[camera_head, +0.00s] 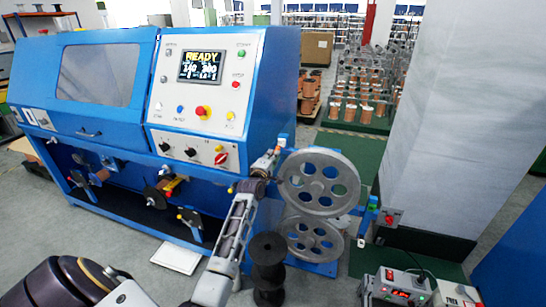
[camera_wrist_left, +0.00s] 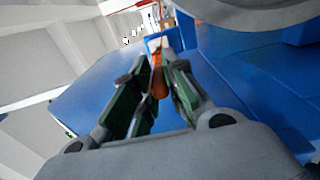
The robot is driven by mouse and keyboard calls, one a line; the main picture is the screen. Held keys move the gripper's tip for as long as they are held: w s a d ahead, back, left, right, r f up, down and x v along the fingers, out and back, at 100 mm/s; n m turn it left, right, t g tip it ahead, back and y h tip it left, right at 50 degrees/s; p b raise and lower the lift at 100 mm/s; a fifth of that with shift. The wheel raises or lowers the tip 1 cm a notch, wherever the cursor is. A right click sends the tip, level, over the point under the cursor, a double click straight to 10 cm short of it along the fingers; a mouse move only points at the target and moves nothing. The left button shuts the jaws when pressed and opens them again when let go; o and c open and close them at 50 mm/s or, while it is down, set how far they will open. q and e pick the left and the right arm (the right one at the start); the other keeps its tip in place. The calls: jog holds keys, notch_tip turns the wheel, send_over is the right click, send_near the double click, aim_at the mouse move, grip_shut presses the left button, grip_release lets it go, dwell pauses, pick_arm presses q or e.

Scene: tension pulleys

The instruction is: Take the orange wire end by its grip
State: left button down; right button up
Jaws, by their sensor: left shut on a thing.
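The orange wire end (camera_wrist_left: 158,82) shows in the left wrist view as an orange grip between the green-padded fingers of my left gripper (camera_wrist_left: 157,68). The fingers are shut on it. In the head view my left gripper (camera_head: 266,162) is beside the left rim of the upper grey pulley wheel (camera_head: 318,157), in front of the blue machine. The wire end cannot be made out clearly there, as the gripper covers most of it. My right gripper is not in view.
The lower grey pulley wheel (camera_head: 313,219) sits under the upper one. The blue machine with a READY screen (camera_head: 201,65) fills the left. A box with a red display (camera_head: 398,287) is at lower right.

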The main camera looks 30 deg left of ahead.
pick_arm(q)
jog(key=shift+s, duration=0.35)
jog(key=shift+d+f, duration=0.15)
dwell(0.3)
